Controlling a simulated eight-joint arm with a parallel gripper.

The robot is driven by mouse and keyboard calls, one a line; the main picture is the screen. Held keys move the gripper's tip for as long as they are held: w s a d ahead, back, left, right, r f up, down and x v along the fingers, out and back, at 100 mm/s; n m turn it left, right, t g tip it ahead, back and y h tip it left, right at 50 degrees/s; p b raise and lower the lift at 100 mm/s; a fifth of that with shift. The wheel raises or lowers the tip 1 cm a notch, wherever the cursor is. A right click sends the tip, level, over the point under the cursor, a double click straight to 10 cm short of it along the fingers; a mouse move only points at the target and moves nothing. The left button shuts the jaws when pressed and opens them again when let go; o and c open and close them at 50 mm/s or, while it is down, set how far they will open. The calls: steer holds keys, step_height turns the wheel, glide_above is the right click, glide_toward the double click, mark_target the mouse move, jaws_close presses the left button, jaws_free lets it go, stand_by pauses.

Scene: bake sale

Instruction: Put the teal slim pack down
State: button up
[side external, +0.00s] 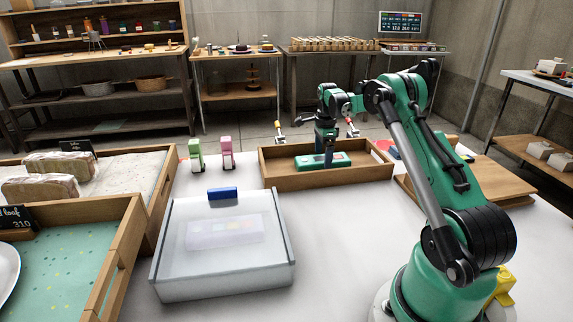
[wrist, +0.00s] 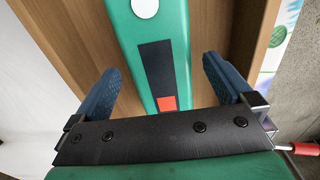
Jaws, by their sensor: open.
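The teal slim pack (side external: 338,158) lies flat inside the wooden tray (side external: 282,181) at the back middle of the table. In the wrist view the teal slim pack (wrist: 150,33) shows a white dot, a dark panel and an orange-red square. My gripper (side external: 328,160) is low over the tray at the pack. In the wrist view my gripper (wrist: 160,85) is open, with one blue finger on each side of the pack and gaps between the fingers and the pack. The pack's near end is hidden behind my gripper's body.
A clear lidded box (side external: 180,275) with a blue handle stands front left of the tray. A green item (side external: 196,157) and a pink item (side external: 227,152) stand left of the tray. Wooden boards (side external: 480,180) lie at right. White table shows between the box and my base.

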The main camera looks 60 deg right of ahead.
mark_target(323, 158)
step_height(323, 158, up, 10)
steer(key=w+a+r+n+t, duration=0.1)
steer(key=w+a+r+n, duration=0.1)
steer(key=a+r+n, duration=0.5)
steer(key=s+a+n+t+h, duration=0.1)
steer(key=a+n+t, duration=0.1)
steer(key=a+n, duration=0.75)
steer(key=s+a+f+n+t, duration=0.1)
steer(key=s+a+f+n, duration=0.1)
steer(key=a, duration=0.3)
steer(key=s+a+f+n+t, duration=0.1)
steer(key=s+a+f+n, duration=0.1)
steer(key=a+n, duration=0.3)
steer(key=s+a+f+n+t+y, duration=0.1)
steer(key=s+a+f+n+t, duration=0.1)
steer(key=s+a+n, duration=0.1)
steer(key=shift+s+a+f+n, duration=0.1)
steer(key=shift+s+a, duration=0.1)
steer(key=shift+a, duration=0.25)
steer(key=shift+s+a+r+n, duration=0.1)
steer(key=shift+s+a, duration=0.1)
steer(key=shift+a, duration=0.2)
steer(key=shift+s+a+f+n, duration=0.1)
steer(key=shift+s+a, duration=0.1)
steer(key=shift+a, duration=0.25)
